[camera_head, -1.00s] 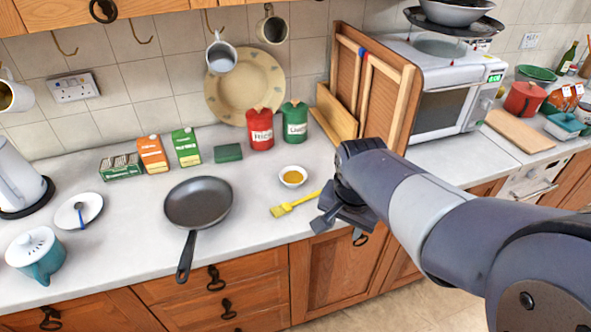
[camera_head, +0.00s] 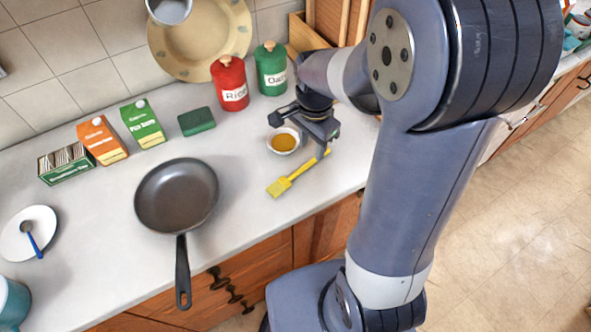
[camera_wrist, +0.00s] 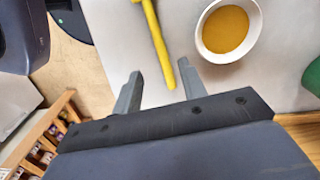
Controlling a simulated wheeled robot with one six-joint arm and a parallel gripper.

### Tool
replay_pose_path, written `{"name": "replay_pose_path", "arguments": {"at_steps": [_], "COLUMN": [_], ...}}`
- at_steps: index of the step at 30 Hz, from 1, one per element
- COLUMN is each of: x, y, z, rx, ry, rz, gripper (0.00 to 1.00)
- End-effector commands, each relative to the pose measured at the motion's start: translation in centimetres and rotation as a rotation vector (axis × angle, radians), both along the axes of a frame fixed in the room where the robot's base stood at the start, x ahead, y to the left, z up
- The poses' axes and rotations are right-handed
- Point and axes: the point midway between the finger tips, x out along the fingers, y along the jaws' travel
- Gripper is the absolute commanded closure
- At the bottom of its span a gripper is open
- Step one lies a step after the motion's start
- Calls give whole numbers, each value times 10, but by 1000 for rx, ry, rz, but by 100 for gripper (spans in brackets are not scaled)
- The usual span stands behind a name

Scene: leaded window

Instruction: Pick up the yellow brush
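The yellow brush (camera_head: 292,177) lies on the white counter, its bristles toward the lower left and its handle running up right under my gripper. My gripper (camera_head: 308,138) is above the handle end, close to the sauce bowl. In the wrist view, the two fingers of my gripper (camera_wrist: 158,86) are apart, and the end of the yellow handle (camera_wrist: 158,42) shows between them, nearer the right finger. I cannot tell how far the fingers are above the counter.
A small white bowl of amber sauce (camera_head: 284,141) sits right beside my gripper. The red canister (camera_head: 230,84), green canister (camera_head: 270,70) and green sponge (camera_head: 196,121) stand behind. A frying pan (camera_head: 177,195) is to the left. The counter's front edge is near the brush.

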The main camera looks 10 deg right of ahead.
Motion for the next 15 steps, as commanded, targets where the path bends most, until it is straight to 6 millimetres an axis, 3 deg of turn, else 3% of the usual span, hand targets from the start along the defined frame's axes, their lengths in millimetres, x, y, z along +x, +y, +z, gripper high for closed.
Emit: {"name": "replay_pose_path", "arguments": {"at_steps": [7,15], "x": [1,4], "y": [-1,-2], "z": [-18,-51], "rx": [0,0], "ry": [4,4], "rz": [1,1], "gripper": [60,60]}}
